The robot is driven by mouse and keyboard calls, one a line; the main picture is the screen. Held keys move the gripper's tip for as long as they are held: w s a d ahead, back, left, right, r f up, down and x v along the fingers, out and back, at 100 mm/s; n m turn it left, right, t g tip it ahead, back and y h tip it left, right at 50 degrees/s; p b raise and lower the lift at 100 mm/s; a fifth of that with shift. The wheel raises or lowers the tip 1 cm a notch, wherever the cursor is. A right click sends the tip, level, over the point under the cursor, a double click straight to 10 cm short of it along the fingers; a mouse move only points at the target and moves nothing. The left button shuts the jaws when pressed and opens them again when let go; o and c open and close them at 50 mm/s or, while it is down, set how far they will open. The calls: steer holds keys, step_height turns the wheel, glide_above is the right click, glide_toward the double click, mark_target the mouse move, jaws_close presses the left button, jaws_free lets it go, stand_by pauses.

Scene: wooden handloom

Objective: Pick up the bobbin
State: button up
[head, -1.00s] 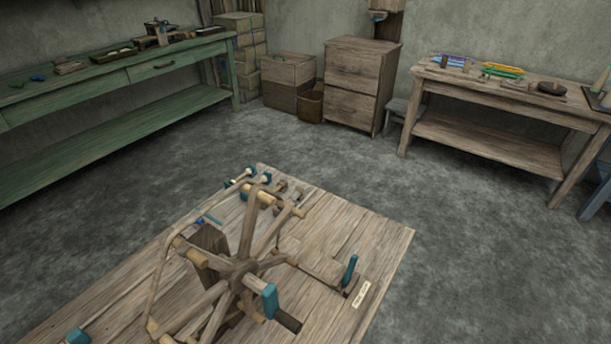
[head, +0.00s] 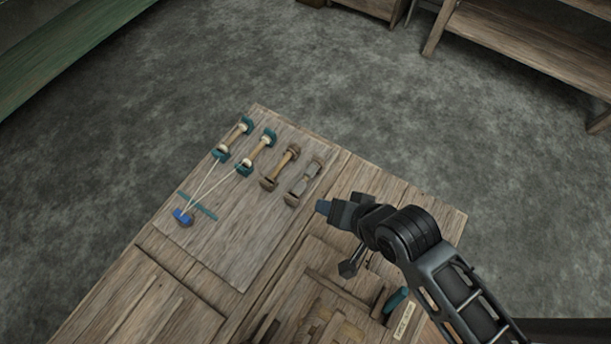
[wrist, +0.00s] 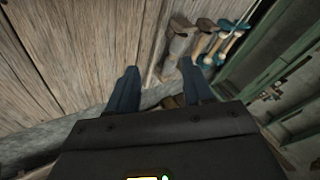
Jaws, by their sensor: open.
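Several bobbins lie side by side on a wooden board (head: 225,255). Two have teal ends, a left one (head: 235,138) and a right one (head: 258,152), with pale threads running to a small blue piece (head: 182,216). Beside them lie a brown wooden bobbin (head: 281,168) and a greyer bobbin (head: 304,182). Which one the task means, I cannot tell. My gripper (head: 333,210) is just right of the greyer bobbin, apart from it. In the wrist view my gripper (wrist: 160,85) is open and empty, with bobbins beyond its right finger.
A wooden frame with slots and a teal handle (head: 396,300) stands at the bottom of the head view, near my arm. A green bench (head: 75,35) is at upper left and a wooden table (head: 520,50) at upper right. Grey floor (head: 230,55) between is clear.

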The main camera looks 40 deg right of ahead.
steer(key=w+f+m+g, duration=0.1)
steer(key=w+m+g, duration=0.1)
steer(key=w, duration=0.4)
steer(key=m+g, duration=0.2)
steer(key=g, duration=0.1)
glide_toward(306, 179)
steer(key=f, duration=0.1)
steer(key=shift+y, duration=0.3)
steer(key=shift+b+x, duration=0.55)
steer(key=shift+x, duration=3.4)
steer(key=shift+w+d, duration=0.15)
steer(key=shift+c, duration=0.5)
jaws_close()
